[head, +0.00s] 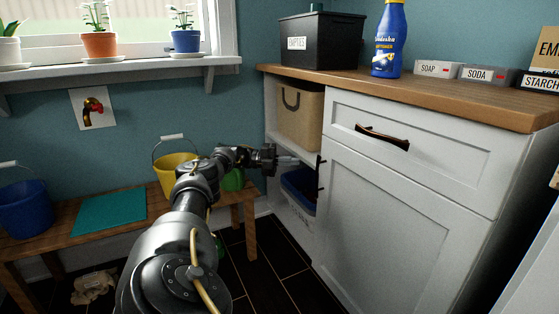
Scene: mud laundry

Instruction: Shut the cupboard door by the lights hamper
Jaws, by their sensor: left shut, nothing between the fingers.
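The white cupboard door (385,225) is the panel below the drawer in the cabinet on the right. Its dark upright handle (320,178) shows at the door's left edge; I cannot tell how far the door stands from its frame. A blue hamper (299,190) with a pale label I cannot read sits on the low open shelf left of the door. My left gripper (291,161) is shut and empty in front of the open shelves, left of the handle. I see a small gap to the handle, though the depth is unclear. My right gripper is out of view.
A drawer (430,150) with a dark handle is above the door. A beige bin (301,115) fills the upper shelf. A wooden bench (60,225) with buckets (22,208) stands left under the windowsill. Dark floor (275,270) is clear before the cabinet.

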